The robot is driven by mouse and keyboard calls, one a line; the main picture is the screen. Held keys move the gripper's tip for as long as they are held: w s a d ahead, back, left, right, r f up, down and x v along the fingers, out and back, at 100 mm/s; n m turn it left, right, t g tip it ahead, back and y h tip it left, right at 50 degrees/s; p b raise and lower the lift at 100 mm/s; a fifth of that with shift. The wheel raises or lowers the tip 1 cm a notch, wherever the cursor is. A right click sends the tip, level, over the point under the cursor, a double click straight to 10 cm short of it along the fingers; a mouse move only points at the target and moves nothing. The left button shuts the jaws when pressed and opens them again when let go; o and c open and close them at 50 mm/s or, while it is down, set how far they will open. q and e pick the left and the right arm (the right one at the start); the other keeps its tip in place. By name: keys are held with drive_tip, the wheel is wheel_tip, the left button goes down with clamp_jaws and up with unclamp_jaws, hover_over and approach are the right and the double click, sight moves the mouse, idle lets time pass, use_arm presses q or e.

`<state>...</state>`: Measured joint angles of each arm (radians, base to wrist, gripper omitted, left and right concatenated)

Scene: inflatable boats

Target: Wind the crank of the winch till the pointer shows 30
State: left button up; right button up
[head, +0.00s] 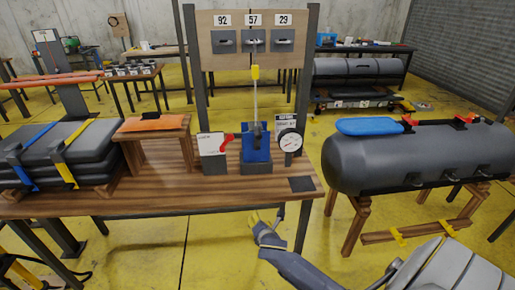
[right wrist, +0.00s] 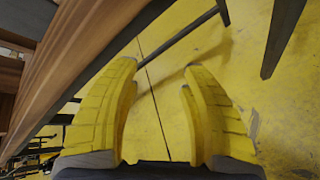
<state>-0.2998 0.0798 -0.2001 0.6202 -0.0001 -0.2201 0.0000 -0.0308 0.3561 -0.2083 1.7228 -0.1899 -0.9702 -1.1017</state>
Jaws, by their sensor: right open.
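The winch (head: 257,150) is a blue and dark grey block on the wooden table. A pale strap with a yellow piece rises from it toward the board behind. A round white dial (head: 289,142) stands just right of it; its pointer is too small to read. I cannot make out the crank clearly. My right gripper (head: 260,217) is below and in front of the table's front edge, apart from the winch. In the right wrist view its yellow fingers (right wrist: 158,95) are spread with nothing between them. My left gripper is not in view.
A white card with a red lever (head: 226,141) stands left of the winch. A board (head: 253,42) reads 92, 57 and 29. Stacked grey boats (head: 70,155) lie at left, a grey tube (head: 425,158) at right. The table edge (right wrist: 90,70) is close to my right gripper.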

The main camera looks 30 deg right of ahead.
wheel_tip(320, 180, up, 15)
drive_tip(key=w+n+t+h, duration=0.1)
drive_tip(key=w+n+t, duration=0.1)
drive_tip(key=w+n, duration=0.1)
drive_tip(key=n+t+h, duration=0.2)
drive_tip(key=n+t, duration=0.1)
approach(257, 131)
drive_tip(key=x, duration=0.4)
drive_tip(key=f+x, duration=0.1)
drive_tip(key=x, duration=0.7)
drive_tip(key=shift+d+f, duration=0.2)
drive_tip(key=shift+d, duration=0.05)
